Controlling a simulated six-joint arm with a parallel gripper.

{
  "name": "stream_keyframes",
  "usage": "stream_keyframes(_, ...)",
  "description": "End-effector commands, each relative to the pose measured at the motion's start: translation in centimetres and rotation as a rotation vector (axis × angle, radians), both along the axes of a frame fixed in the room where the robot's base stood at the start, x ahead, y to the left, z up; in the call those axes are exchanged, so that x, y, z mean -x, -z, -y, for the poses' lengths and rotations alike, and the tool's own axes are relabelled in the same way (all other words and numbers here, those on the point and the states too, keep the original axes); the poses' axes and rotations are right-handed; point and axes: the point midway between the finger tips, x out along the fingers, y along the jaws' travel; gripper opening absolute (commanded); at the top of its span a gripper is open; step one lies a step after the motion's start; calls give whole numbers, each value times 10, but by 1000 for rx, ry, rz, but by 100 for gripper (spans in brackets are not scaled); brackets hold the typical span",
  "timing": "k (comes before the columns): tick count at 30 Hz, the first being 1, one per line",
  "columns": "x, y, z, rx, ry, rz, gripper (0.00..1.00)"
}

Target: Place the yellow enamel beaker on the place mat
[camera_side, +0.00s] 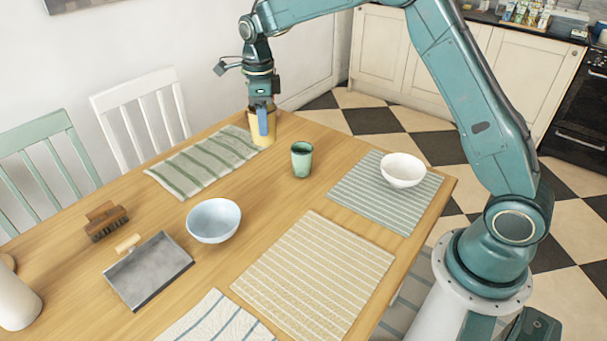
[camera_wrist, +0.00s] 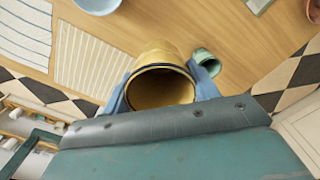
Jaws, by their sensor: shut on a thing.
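The yellow enamel beaker (camera_side: 255,132) is in my gripper (camera_side: 263,122) at the far end of the table. It is beside the right end of the green-striped place mat (camera_side: 205,160); I cannot tell whether its base touches anything. In the wrist view I look into the open mouth of the beaker (camera_wrist: 160,88), with my gripper's blue fingers (camera_wrist: 162,92) on either side of it. Other place mats are a blue-grey striped one (camera_side: 375,210), a beige striped one (camera_side: 315,275) and a white one with blue stripes (camera_side: 215,325).
A green cup (camera_side: 301,160) stands right of the beaker. A white bowl (camera_side: 403,169) sits on the blue-grey mat. Bare wood lies between the mats.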

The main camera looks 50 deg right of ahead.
Motion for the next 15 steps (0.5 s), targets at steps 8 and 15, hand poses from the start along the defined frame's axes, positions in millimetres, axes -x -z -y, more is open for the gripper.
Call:
stream_keyframes(8,30,-5,45,1,6,1,34)
stream_keyframes(15,84,-9,100,1,8,1,34)
